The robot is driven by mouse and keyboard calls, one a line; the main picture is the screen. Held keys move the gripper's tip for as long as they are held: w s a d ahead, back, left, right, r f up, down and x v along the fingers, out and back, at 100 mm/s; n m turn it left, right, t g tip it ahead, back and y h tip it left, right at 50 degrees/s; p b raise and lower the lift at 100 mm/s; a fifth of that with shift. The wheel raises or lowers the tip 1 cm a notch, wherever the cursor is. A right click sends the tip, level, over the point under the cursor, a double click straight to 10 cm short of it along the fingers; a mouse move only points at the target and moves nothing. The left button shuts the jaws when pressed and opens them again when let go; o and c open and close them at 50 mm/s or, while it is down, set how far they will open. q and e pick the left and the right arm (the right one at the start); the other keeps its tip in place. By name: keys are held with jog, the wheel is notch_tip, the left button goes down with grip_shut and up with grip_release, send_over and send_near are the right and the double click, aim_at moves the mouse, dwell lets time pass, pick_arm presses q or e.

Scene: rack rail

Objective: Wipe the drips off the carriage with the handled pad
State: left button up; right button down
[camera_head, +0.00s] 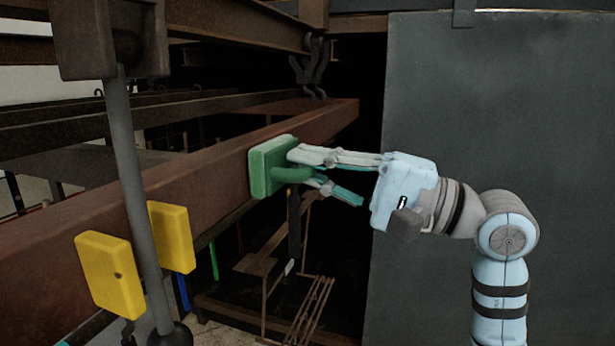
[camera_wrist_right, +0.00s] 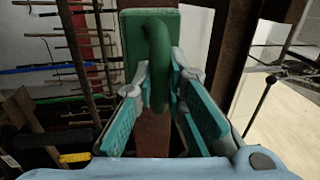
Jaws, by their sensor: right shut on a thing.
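The handled pad is a green block with a loop handle (camera_head: 272,165), at the right part of a long reddish-brown beam (camera_head: 190,180) in the head view. Its back is towards the beam's side face; I cannot tell whether it touches. My right gripper (camera_head: 307,170) comes in from the right and is shut on the pad's handle. In the right wrist view the green handle (camera_wrist_right: 158,60) stands between the two teal fingers of the gripper (camera_wrist_right: 163,85). I cannot tell which part is the carriage, and no drips can be made out.
A grey rod (camera_head: 130,180) hangs at the left in front of the beam, near two yellow blocks (camera_head: 110,275). A dark hook (camera_head: 314,65) hangs above the beam's far end. A large grey panel (camera_head: 500,130) stands behind my right arm.

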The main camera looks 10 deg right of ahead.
aim_at(308, 176)
jog(key=shift+w+d, duration=2.25)
jog(key=shift+w, duration=1.35)
jog(key=shift+s+a+b, duration=0.15)
jog(key=shift+s+a, duration=0.45)
jog(key=shift+s, duration=0.35)
jog(key=shift+s+a+b, duration=0.15)
jog(key=shift+s+a, duration=0.5)
jog(key=shift+s, duration=0.3)
jog(key=shift+s+a+b, duration=0.15)
jog(key=shift+s+a, duration=0.45)
jog(key=shift+s, duration=0.35)
jog(key=shift+s+a, duration=0.65)
jog(key=shift+s, duration=0.35)
jog(key=shift+s+a, duration=0.6)
jog(key=shift+s, duration=0.4)
jog(key=shift+d, duration=0.1)
